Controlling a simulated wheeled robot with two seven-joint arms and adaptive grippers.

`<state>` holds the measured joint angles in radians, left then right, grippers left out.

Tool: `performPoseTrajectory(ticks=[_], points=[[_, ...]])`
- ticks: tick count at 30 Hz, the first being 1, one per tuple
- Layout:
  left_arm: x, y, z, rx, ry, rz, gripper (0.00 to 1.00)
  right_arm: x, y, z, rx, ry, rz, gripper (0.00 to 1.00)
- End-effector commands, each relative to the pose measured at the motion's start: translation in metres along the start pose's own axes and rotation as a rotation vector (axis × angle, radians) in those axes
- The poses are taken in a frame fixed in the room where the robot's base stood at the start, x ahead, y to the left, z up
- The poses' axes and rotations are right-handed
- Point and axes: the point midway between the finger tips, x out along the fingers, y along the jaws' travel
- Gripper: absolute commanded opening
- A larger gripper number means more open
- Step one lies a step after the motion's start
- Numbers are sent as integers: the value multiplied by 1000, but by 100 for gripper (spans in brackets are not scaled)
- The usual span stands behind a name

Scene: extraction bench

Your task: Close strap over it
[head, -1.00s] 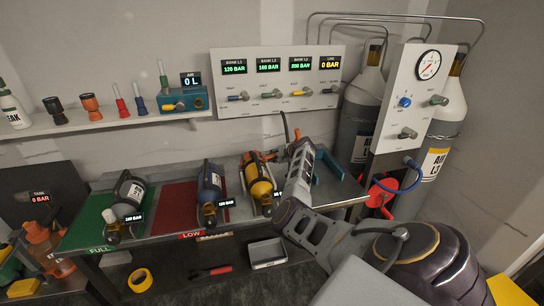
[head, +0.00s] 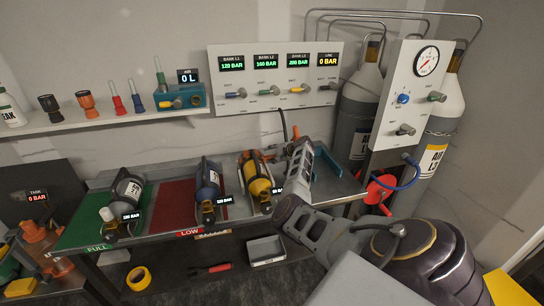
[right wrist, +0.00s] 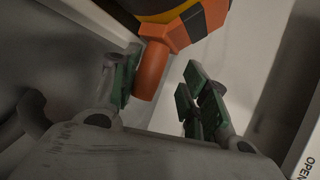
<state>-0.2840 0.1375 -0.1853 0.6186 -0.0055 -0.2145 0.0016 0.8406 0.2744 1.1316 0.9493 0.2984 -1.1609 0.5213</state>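A yellow cylinder (head: 258,180) with a dark valve end lies on the bench at the right of the row. Orange strap or clamp parts (head: 268,156) show at its far end. My right gripper (head: 299,145) is just right of that cylinder, reaching over the bench. In the right wrist view its green-padded fingers (right wrist: 160,92) are apart. An orange lever-like piece (right wrist: 152,70) reaches between them, close to the left finger; contact is unclear. Part of the yellow cylinder (right wrist: 165,12) shows above. Whether the strap lies across the cylinder is hard to tell. My left gripper is out of view.
A teal bracket (head: 332,166) is right of my gripper. A gauge panel (head: 413,85) and tall tanks (head: 361,100) stand at the right.

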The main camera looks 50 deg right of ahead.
Motion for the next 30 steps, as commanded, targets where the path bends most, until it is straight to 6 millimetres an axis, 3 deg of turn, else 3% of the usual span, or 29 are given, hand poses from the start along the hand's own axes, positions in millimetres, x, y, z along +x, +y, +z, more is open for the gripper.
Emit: performPoseTrajectory(ticks=[14,30], points=[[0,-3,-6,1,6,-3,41,-12,-2,-1,0,3,-4,44],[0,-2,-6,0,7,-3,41,-52,0,-1,0,2,-2,44]])
